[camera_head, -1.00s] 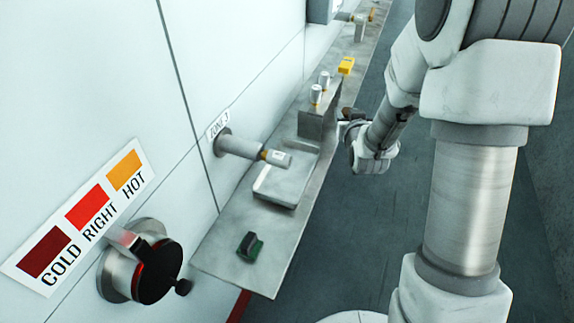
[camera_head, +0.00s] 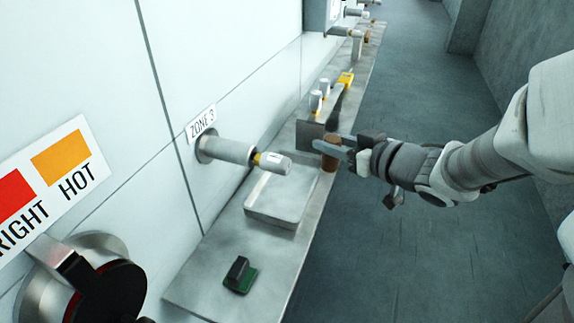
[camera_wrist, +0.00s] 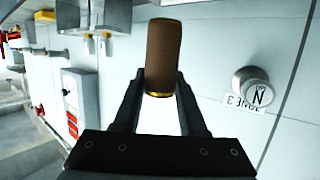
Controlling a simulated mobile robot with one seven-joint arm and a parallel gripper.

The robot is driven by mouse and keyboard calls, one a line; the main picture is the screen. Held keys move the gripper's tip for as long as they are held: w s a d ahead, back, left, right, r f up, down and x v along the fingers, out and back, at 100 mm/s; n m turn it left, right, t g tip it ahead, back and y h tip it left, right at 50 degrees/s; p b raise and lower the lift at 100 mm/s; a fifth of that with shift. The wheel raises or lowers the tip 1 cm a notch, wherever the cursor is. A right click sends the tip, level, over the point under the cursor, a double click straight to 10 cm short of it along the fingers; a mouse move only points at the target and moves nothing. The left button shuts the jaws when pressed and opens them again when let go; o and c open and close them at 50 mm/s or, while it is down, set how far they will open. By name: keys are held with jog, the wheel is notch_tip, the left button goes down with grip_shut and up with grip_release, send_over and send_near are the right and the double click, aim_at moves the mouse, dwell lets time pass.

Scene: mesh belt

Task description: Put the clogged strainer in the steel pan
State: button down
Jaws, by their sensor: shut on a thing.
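My gripper (camera_head: 342,148) is shut on a brown cylinder with a brass-coloured end (camera_head: 330,160), which looks like the clogged strainer. In the wrist view the cylinder (camera_wrist: 163,55) sits between my two fingertips (camera_wrist: 161,85). In the head view it is held by the grey rack, near the shelf's right edge; I cannot tell whether it touches the shelf. The shallow steel pan (camera_head: 271,213) lies on the shelf, nearer the camera and left of my gripper. The pan looks empty.
A wall pipe with a white-labelled, brass-collared cylinder (camera_head: 272,163) juts out over the pan's back. A green-and-black block (camera_head: 240,275) lies in front of the pan. Floor is clear at right.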

jog(key=shift+a+f, duration=0.25)
jog(key=shift+f, duration=0.15)
jog(key=shift+w+a+f+b, duration=1.25)
jog(key=shift+w+f, duration=0.1)
jog(key=shift+f, duration=0.4)
jog(key=shift+w+a+f+b, duration=1.25)
jog(key=shift+w+a+f, duration=0.1)
jog(key=shift+f, duration=0.35)
jog(key=shift+w+a+f+b, duration=1.25)
jog(key=shift+w+f, duration=0.1)
jog(key=shift+f, duration=0.4)
jog(key=shift+f, duration=0.1)
jog(key=shift+f, duration=0.15)
jog(key=shift+c, duration=2.3)
grip_release()
